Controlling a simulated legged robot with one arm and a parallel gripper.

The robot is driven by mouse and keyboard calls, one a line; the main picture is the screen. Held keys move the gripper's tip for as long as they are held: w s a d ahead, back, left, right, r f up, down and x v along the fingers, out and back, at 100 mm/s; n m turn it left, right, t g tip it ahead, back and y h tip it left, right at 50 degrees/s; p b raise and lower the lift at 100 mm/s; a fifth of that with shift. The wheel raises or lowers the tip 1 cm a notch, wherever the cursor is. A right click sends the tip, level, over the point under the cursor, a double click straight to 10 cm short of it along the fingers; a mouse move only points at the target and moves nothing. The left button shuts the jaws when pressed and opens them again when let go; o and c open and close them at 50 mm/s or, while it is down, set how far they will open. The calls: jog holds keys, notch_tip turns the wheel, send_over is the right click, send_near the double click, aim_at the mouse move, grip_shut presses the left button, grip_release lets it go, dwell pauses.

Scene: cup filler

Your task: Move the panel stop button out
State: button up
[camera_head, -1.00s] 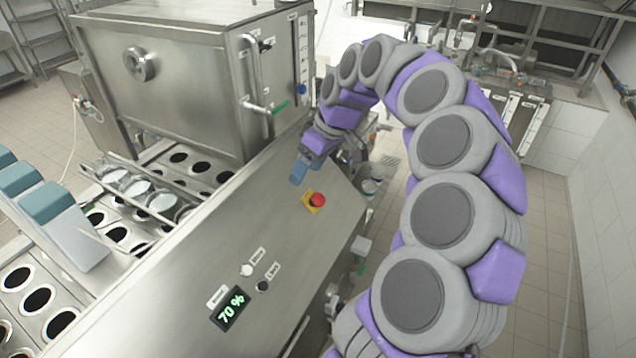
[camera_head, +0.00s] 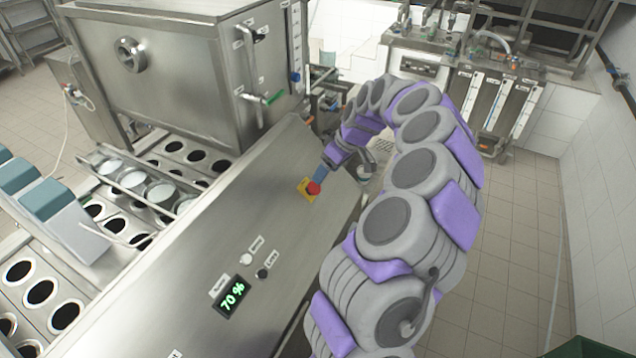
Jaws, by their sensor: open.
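The stop button (camera_head: 313,188) is a red mushroom knob on a yellow square plate (camera_head: 303,193), on the sloped steel panel (camera_head: 250,215). My gripper (camera_head: 319,175) reaches down to it from the upper right. Its blue fingers are right at the knob's upper right side. The fingers are open, but they are small and overlap the knob in the picture, so I cannot tell whether they touch it or straddle it. I cannot tell whether the knob is pressed in or out.
The panel also holds a green 70 % display (camera_head: 232,297), a white button (camera_head: 246,258) and a dark knob (camera_head: 262,273). A steel chamber (camera_head: 165,70) with door handles stands behind. The cup conveyor (camera_head: 60,275) lies at left. Floor at right is clear.

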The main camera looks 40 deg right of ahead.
aim_at(316, 186)
jog(key=x, duration=0.7)
jog(key=shift+a, duration=0.1)
jog(key=shift+c, duration=0.2)
